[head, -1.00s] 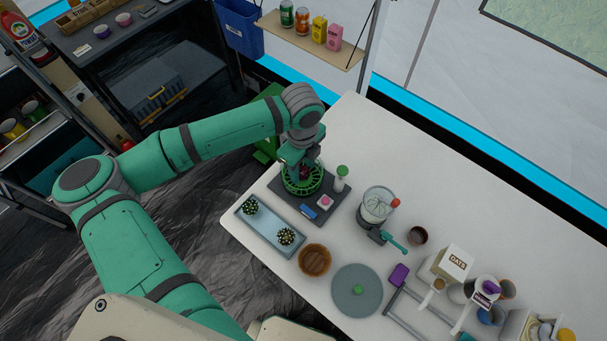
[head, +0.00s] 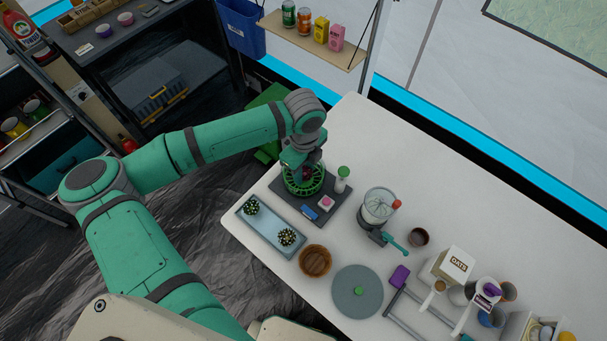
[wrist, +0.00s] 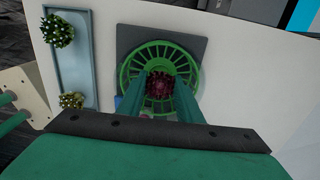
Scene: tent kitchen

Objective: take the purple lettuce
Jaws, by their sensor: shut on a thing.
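The purple lettuce (wrist: 160,86) is a dark red-purple ruffled head inside a green wire basket (wrist: 128,68). The basket stands on a dark grey mat (wrist: 195,46) on the white table. My gripper (wrist: 162,88) reaches down into the basket from above, its two green fingers shut on the lettuce. In the head view my gripper (head: 304,172) covers most of the basket (head: 290,189), and only a little of the lettuce shows. The lettuce still appears within the basket rim. The lower side of the lettuce is hidden.
A blue-grey tray (head: 268,227) with two spiky green plants lies left of the mat. A green-capped bottle (head: 342,180), a blue item and a pink item sit on the mat. A glass blender jar (head: 377,206) stands to the right. The table's back area is free.

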